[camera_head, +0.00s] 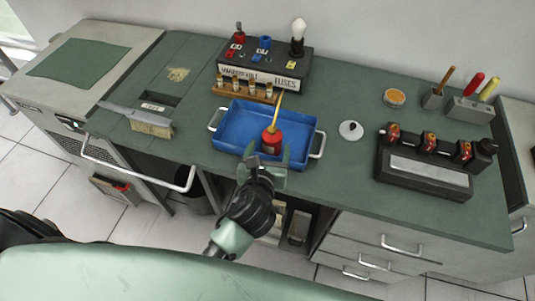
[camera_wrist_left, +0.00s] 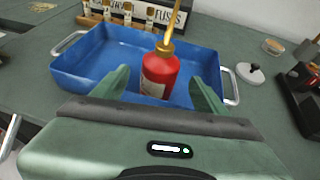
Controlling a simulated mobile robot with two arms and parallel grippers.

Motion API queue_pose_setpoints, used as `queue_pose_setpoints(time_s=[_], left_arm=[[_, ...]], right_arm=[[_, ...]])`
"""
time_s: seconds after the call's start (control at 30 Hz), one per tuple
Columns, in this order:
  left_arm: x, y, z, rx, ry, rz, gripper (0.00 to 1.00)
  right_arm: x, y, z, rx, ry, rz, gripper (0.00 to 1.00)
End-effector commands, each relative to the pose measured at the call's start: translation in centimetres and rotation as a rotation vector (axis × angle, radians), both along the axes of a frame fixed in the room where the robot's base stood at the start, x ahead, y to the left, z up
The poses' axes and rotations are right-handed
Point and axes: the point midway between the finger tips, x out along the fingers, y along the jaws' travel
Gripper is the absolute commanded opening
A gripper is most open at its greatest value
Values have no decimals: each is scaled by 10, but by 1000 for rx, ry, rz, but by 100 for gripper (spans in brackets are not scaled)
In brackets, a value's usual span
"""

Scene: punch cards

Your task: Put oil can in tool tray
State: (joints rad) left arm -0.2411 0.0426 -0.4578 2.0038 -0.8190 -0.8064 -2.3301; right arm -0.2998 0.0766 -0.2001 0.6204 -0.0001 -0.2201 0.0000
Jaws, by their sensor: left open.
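The oil can (camera_head: 272,138) is red with a tall brass spout. It stands upright in the front right part of the blue tool tray (camera_head: 228,133), which has two white handles. In the left wrist view the can (camera_wrist_left: 160,74) stands in the tray (camera_wrist_left: 75,73), between and just beyond my finger tips. My left gripper (camera_head: 268,162) is open at the tray's front edge, with its fingers (camera_wrist_left: 165,85) apart on either side of the can. The can's lower part is partly hidden by the gripper in the head view. My right gripper is not in view.
Behind the tray stand a rack of fuses (camera_head: 246,91) and a black labelled box (camera_head: 265,65). A white knobbed lid (camera_head: 351,130) lies right of the tray, and a black device (camera_head: 425,165) stands further right.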

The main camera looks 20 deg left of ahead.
Motion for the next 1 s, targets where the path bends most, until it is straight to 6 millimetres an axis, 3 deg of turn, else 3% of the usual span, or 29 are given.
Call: queue_pose_setpoints(time_s=[0.1, 0.27, 1.0], left_arm=[[-16, -2, 5, 0, 0, -1, 73], [-25, -3, 10, 0, 0, 1, 73], [-26, -3, 11, 0, 0, 0, 73]], right_arm=[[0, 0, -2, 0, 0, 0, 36], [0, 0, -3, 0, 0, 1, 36], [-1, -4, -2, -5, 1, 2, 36]])
